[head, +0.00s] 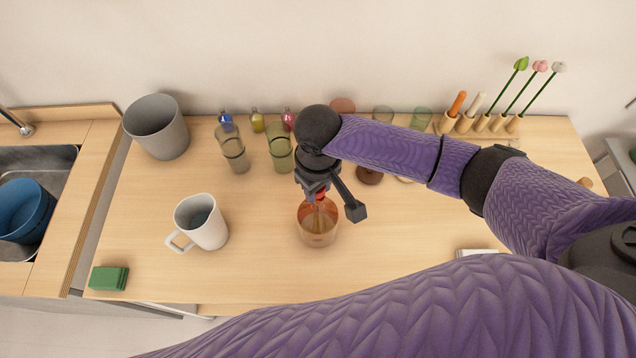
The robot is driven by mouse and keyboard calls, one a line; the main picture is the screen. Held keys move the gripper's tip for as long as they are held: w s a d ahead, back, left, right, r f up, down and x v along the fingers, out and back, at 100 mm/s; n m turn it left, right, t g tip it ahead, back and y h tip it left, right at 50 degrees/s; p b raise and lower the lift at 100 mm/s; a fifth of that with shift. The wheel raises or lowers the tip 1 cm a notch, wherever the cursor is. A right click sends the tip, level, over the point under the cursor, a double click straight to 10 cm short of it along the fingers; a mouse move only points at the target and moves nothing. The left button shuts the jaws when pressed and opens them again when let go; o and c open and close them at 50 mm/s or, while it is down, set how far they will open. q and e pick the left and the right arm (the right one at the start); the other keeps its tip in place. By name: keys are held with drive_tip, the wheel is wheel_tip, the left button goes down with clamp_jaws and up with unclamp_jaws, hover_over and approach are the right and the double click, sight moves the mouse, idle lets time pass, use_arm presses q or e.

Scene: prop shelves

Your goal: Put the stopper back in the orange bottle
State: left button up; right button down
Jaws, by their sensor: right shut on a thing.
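An orange see-through vessel (317,231), which looks like the orange bottle, stands upright near the middle of the wooden table. My right gripper (319,195) is directly above it, pointing down, and is shut on a small red-orange piece (320,196), which looks like the stopper. The piece is mostly hidden by the fingers. It overlaps the vessel's upper part in this view, and I cannot tell whether they touch. My left gripper is not in view.
A white mug (205,225) stands left of the vessel, with a green block (109,278) at the front left. Tall glasses (280,150) and small coloured bottles (257,121) stand behind. A grey bin (157,127) is back left. Wood around the vessel's front is clear.

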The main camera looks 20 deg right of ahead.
drive_tip(key=shift+c, duration=1.5)
unclamp_jaws()
wheel_tip(320, 180, up, 10)
drive_tip(key=shift+f+p, duration=0.1)
drive_tip(key=shift+p, duration=0.85)
